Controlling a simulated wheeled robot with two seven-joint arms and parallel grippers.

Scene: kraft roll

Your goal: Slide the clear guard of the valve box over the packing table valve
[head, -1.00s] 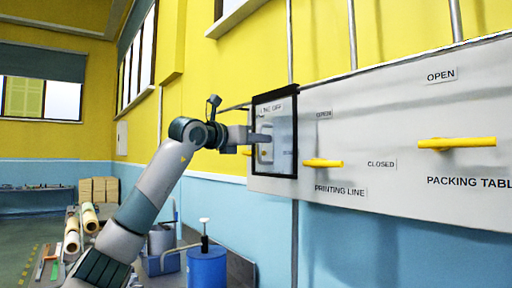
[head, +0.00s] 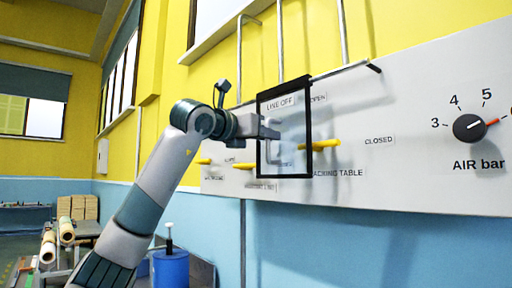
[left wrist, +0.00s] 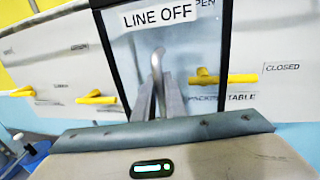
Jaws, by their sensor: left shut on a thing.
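The clear guard (head: 291,128) is a see-through panel in a black frame, with a LINE OFF label. My left gripper (head: 271,132) is shut on its grey handle (left wrist: 157,62). The packing table valve has a yellow handle (head: 327,145) lying level toward the CLOSED label. In the head view the guard's right edge crosses the inner part of this handle, and the outer part sticks out to the right. The left wrist view shows the same handle (left wrist: 240,78) straddling the guard's right edge. My right gripper is not in view.
The white valve panel (head: 410,130) carries other yellow handles (head: 243,166) left of the guard and an AIR bar knob (head: 468,128) on the right. A dark rail (head: 345,71) runs above the guard. A blue drum (head: 171,270) stands below.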

